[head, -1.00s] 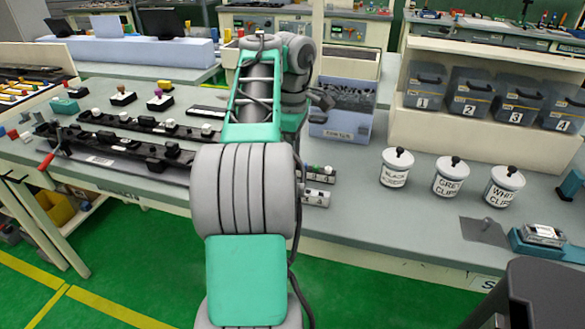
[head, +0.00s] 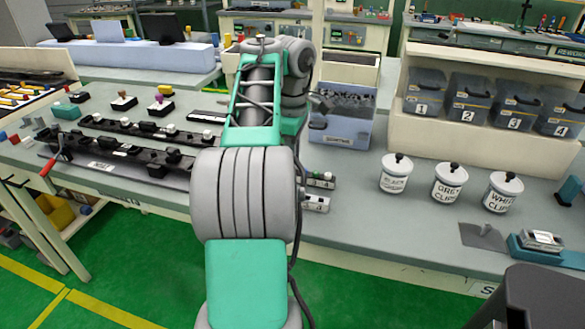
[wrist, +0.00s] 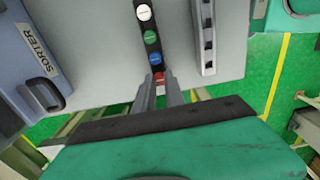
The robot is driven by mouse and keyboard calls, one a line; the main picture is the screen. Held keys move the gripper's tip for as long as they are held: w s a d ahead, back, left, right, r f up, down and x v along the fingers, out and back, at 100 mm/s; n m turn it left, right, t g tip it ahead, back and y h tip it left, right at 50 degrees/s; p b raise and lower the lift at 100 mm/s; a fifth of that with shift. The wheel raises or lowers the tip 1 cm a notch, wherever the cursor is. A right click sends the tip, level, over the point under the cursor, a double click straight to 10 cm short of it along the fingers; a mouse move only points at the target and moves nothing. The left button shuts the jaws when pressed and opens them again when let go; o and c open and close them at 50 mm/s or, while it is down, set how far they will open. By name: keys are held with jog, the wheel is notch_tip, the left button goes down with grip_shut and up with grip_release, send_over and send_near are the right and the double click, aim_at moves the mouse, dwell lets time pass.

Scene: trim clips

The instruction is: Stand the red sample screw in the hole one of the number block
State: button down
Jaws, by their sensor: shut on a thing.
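The red sample screw (wrist: 159,76) shows as a small red head between my gripper's fingertips (wrist: 160,88) in the wrist view. My gripper is shut on it. The red head lines up with the end of a dark strip (wrist: 146,24) that holds white, green and blue screws; I cannot tell if the red screw is clear of the strip. The number block (wrist: 197,35), pale grey with a row of dark holes, lies apart, to the right of the strip. In the head view the number block (head: 317,204) is partly hidden by my arm, which also hides my gripper.
A blue-grey sorter bin (wrist: 25,50) stands left in the wrist view. In the head view, three labelled jars (head: 447,183) stand right of the block, with numbered bins (head: 470,98) behind. Black rails (head: 130,150) lie left. Bare bench lies between block and jars.

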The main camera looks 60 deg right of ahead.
jog(key=shift+r+p, duration=1.8)
jog(key=shift+r, duration=0.35)
